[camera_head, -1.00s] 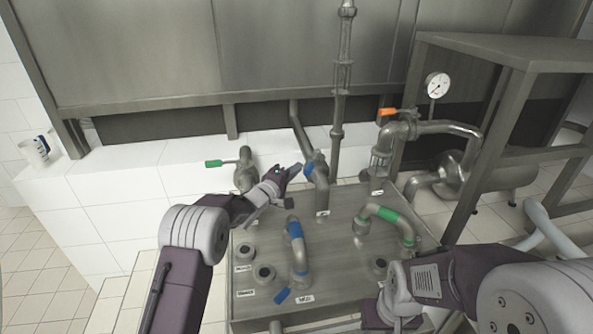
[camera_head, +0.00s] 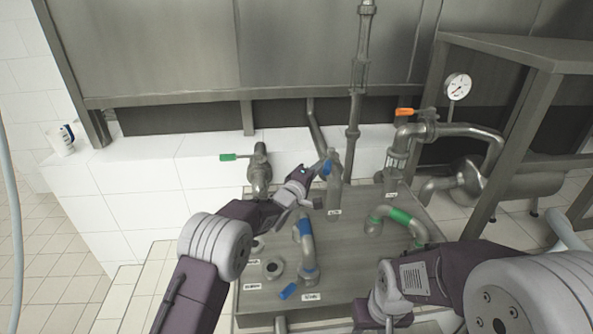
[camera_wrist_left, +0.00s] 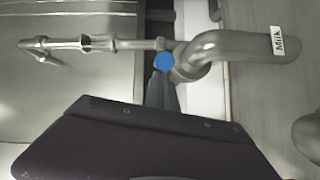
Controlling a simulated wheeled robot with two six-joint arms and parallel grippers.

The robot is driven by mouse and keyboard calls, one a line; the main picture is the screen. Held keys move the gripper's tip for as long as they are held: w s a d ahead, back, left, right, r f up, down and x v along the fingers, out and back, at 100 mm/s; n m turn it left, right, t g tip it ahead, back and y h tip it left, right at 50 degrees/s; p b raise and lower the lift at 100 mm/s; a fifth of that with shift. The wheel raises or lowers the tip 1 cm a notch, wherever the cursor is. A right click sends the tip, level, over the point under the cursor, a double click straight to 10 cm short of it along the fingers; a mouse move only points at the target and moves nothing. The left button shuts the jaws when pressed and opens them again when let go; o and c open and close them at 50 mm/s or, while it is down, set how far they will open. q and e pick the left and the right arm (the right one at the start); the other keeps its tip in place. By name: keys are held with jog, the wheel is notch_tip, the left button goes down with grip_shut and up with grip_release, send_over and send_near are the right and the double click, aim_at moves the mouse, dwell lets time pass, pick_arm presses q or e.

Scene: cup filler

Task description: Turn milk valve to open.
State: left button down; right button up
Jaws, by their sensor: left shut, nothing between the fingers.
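The milk pipe (camera_head: 334,192) stands upright at the back of the steel block in the head view. Its "Milk" label (camera_wrist_left: 278,40) reads clearly in the left wrist view, where the bent pipe (camera_wrist_left: 215,52) is at upper right. The blue valve handle (camera_head: 327,168) is on the pipe's left side; it shows as a blue disc (camera_wrist_left: 163,62) in the left wrist view. My left gripper (camera_head: 314,172) is shut and empty, its tips close beside the handle; I cannot tell whether they touch. My right gripper (camera_head: 366,317) is low in the picture, its fingers unclear.
A green-handled valve (camera_head: 259,170) stands left of the milk pipe. A blue-banded bent pipe (camera_head: 306,246) and a green-banded one (camera_head: 402,218) rise from the block (camera_head: 350,268). An orange-handled valve (camera_head: 412,113) and a gauge (camera_head: 457,87) are at right.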

aim_at(329, 171)
pick_arm(q)
jog(key=shift+s+d+b, duration=0.1)
jog(key=shift+s+d, duration=0.15)
jog(key=shift+d, duration=0.4)
jog(key=shift+s+d+b, duration=0.15)
jog(key=shift+s+d, duration=0.1)
jog(key=shift+d, duration=0.35)
jog(key=shift+s+d+b, duration=0.1)
jog(key=shift+s+d, duration=0.15)
jog(key=shift+d, duration=0.5)
pick_arm(e)
jog(key=shift+w+a+f, duration=0.1)
jog(key=shift+a+f, duration=0.2)
jog(key=shift+f, duration=0.15)
pick_arm(q)
jog(key=shift+s+d, duration=0.1)
jog(key=shift+d, duration=0.05)
jog(key=shift+r, duration=0.1)
pick_arm(e)
jog(key=shift+a, duration=0.15)
